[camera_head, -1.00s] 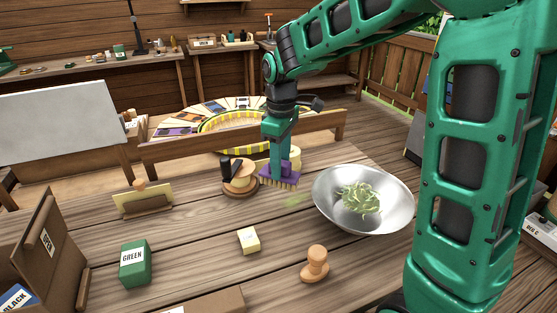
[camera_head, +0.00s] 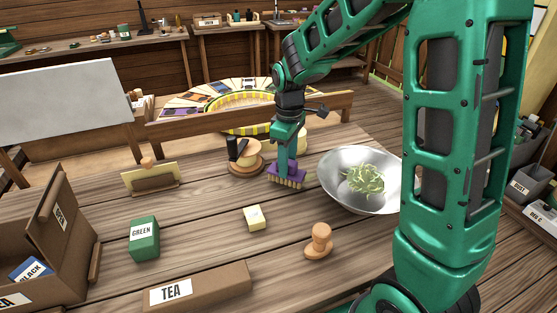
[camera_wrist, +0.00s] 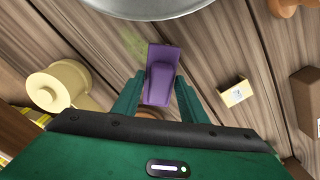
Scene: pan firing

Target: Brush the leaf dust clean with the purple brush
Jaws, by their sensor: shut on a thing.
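The purple brush (camera_head: 287,175) has pale bristles and is upright, bristles down at the wooden table top. My gripper (camera_head: 288,156) is shut on its purple handle, which also shows in the wrist view (camera_wrist: 160,85) between the fingers. The leaf dust (camera_wrist: 133,43) is a faint green haze on the planks beside the brush head in the wrist view. In the head view I cannot make it out clearly. The bristles' contact with the table cannot be told for certain.
A metal bowl of green leaves (camera_head: 335,183) stands just right of the brush. A round wooden stand (camera_head: 240,168) is close on the left. A small yellow block (camera_head: 255,218), a wooden stamp (camera_head: 320,240), a green box (camera_head: 144,238) and the TEA box (camera_head: 200,290) lie nearer.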

